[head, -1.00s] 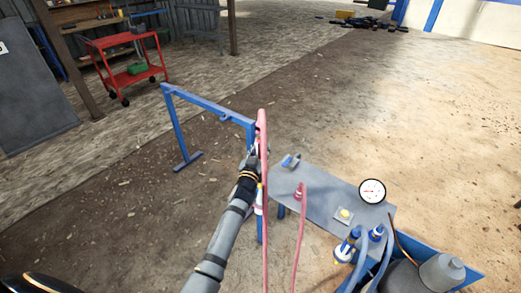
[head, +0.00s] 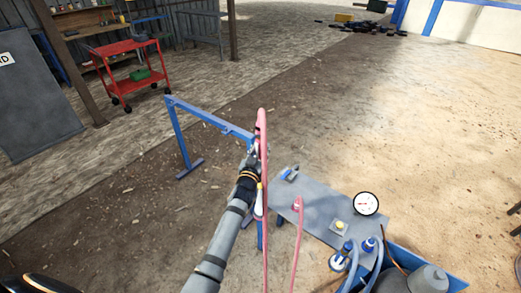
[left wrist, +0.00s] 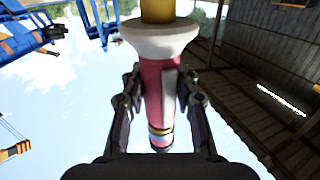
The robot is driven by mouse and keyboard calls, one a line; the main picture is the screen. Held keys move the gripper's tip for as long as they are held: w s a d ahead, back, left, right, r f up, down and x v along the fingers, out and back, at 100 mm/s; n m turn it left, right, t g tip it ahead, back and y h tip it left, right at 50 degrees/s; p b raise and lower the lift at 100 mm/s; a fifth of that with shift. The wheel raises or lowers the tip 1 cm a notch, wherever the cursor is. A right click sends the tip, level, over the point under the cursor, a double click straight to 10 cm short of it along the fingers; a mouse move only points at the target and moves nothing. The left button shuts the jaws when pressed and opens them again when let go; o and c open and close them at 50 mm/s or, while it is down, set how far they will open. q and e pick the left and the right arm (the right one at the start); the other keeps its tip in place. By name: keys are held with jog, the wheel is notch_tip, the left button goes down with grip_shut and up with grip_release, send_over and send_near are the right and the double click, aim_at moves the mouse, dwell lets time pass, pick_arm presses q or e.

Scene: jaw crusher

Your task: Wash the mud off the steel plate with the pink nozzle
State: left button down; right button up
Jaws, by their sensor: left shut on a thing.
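My left gripper (head: 253,158) is shut on the pink nozzle, holding it off to the left of the grey bench. In the left wrist view the pink nozzle (left wrist: 160,85) lies between both fingers, with a white collar and a yellow end at the top of the picture. In the head view the arm and a pink hose hide most of it. A large dark grey plate (head: 40,95), which looks like the steel plate, stands tilted at the far left, cut by the picture edge. I cannot make out mud on it. My right gripper is out of view.
A blue frame (head: 212,116) stands just left of the gripper. The grey bench (head: 310,200) carries a gauge (head: 366,204), a yellow button (head: 340,225) and a pink hose fitting (head: 297,204). A red cart (head: 125,75) stands behind. The dirt floor between frame and plate is clear.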

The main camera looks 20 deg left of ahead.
pick_arm(q)
notch_tip(320, 180, up, 2)
jog(key=shift+r+p, duration=0.1)
jog(key=shift+p, duration=0.45)
jog(key=shift+s+f, duration=0.1)
jog(key=shift+f, duration=0.15)
jog(key=shift+h, duration=0.3)
jog(key=s+f, duration=0.1)
jog(key=s, duration=0.1)
jog(key=s+f, duration=0.1)
jog(key=s, duration=0.1)
jog(key=s+f, duration=0.1)
jog(key=s, duration=0.1)
jog(key=shift+s+d+f, duration=0.15)
jog(key=shift+s+d, duration=0.1)
jog(key=shift+d, duration=0.1)
jog(key=s+f, duration=0.2)
jog(key=s, duration=1)
jog(key=shift+s+d+m, duration=0.2)
jog(key=shift+s+m, duration=0.05)
jog(key=shift+m, duration=0.05)
